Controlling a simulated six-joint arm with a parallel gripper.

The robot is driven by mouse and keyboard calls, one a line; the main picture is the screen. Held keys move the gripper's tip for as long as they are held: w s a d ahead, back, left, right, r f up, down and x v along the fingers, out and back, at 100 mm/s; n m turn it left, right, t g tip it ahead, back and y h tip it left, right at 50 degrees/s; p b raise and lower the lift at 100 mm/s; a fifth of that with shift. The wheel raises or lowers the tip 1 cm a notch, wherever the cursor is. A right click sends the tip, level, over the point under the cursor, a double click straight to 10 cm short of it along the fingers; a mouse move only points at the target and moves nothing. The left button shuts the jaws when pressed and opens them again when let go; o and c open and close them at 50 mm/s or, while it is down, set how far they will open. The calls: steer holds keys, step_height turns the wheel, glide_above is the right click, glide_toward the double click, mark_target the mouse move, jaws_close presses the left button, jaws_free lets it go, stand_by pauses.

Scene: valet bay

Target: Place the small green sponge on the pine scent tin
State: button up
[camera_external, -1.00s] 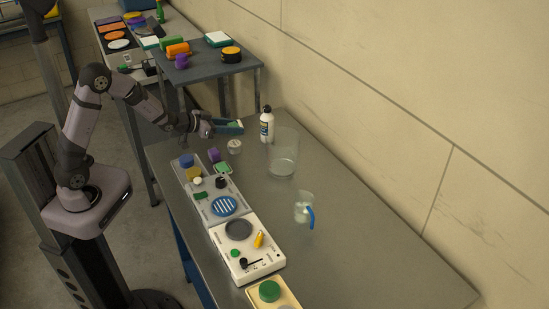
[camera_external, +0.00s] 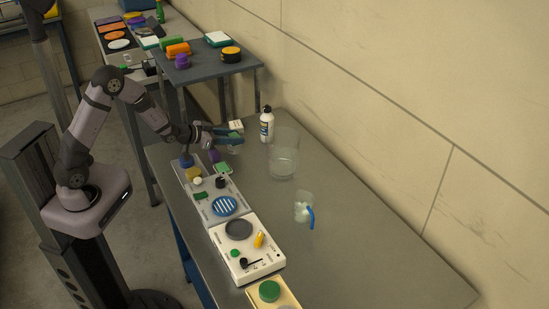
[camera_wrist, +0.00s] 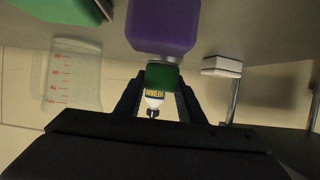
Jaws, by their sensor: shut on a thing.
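My gripper (camera_external: 229,136) is at the back left of the grey bench, its dark blue fingers close together around a small green block, the small green sponge (camera_wrist: 162,77), which shows between the fingertips in the wrist view. In the external view green and white patches (camera_external: 236,127) show at the fingertips; I cannot tell whether the white belongs to the sponge.
A purple block (camera_external: 214,156) stands close by. A white bottle (camera_external: 266,125) and a clear beaker (camera_external: 284,155) stand to the right. A tray with a striped blue disc (camera_external: 224,206) lies in front. The right of the bench is mostly clear.

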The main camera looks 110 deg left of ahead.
steer(key=o, duration=1)
steer(key=shift+f, duration=0.1)
steer(key=shift+r, duration=0.2)
steer(key=b+v, duration=0.1)
steer(key=v, duration=1.1)
